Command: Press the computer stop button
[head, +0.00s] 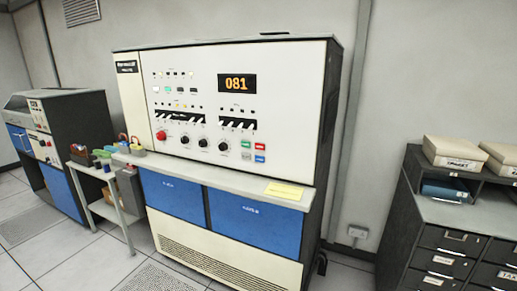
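The computer (230,90) is a tall white and grey cabinet in the middle of the head view, with an orange "081" display (237,84). At the lower right of its panel is a small cluster of buttons, including a red button (260,146) and a blue button (260,159). A larger round red knob or button (161,135) is at the panel's lower left. The labels are too small to read, so I cannot tell which is the stop button. Neither of my grippers is in view.
A grey ledge with a yellow note (284,190) juts out below the panel, above blue doors (255,222). A small cart (110,190) and another machine (65,125) stand left. A dark drawer cabinet (440,240) with boxes stands right. Some tiled floor in front is clear.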

